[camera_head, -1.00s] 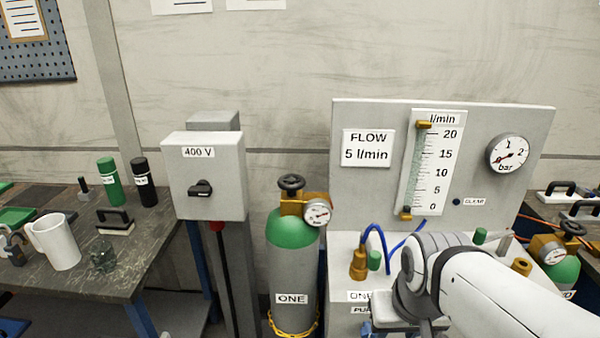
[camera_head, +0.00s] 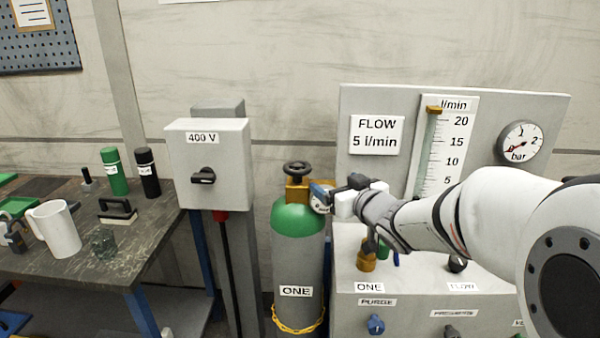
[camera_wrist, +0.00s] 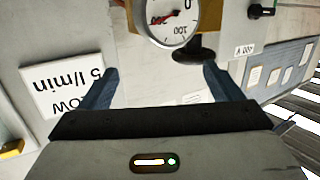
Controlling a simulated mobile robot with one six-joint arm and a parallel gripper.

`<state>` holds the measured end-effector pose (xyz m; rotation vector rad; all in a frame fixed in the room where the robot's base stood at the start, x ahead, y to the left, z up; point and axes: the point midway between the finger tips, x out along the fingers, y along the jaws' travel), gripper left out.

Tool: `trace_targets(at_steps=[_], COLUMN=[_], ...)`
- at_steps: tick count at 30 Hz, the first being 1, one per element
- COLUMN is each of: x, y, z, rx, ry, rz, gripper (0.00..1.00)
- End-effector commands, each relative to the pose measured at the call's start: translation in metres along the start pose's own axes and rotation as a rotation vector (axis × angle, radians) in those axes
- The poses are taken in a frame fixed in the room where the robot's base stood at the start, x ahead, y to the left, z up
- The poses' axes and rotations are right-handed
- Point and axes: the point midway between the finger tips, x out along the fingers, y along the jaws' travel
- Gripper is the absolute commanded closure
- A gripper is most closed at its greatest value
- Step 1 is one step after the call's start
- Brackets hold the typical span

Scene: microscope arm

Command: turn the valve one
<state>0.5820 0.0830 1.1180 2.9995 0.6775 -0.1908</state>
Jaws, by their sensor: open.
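The valve of cylinder one is a black handwheel (camera_head: 298,168) on a brass fitting (camera_head: 297,190), atop the green-shouldered grey cylinder labelled ONE (camera_head: 297,222). My gripper (camera_head: 337,190) is just right of the brass fitting, beside the handwheel and apart from it. It overlaps the cylinder's pressure gauge in the head view, hiding most of it. In the wrist view my gripper (camera_wrist: 160,82) is open with two blue fingers wide apart and nothing between them. The gauge (camera_wrist: 168,18) shows beyond the fingers, with the dark handwheel (camera_wrist: 195,48) partly behind it.
The flow panel (camera_head: 385,100) with its scale and bar gauge (camera_head: 520,142) stands right, behind my arm. A 400 V switch box (camera_head: 208,165) is left of the cylinder. A bench (camera_head: 150,235) with a white mug (camera_head: 54,229) and bottles stands further left. A yellow chain (camera_head: 298,328) rings the cylinder.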

Motion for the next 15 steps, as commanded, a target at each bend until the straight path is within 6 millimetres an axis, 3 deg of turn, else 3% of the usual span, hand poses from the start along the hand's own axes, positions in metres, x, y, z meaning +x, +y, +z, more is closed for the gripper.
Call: trace_targets(at_steps=[6,11,15], x=[0.016,0.028,0.049], y=[-0.029,-0.036,-0.041], z=[-0.007,-0.011,-0.014], rx=[0.015,0.019,0.019], ry=[0.122,0.139,0.137], rz=[-0.171,-0.201,-0.201], gripper=[0.14,0.14,0.14])
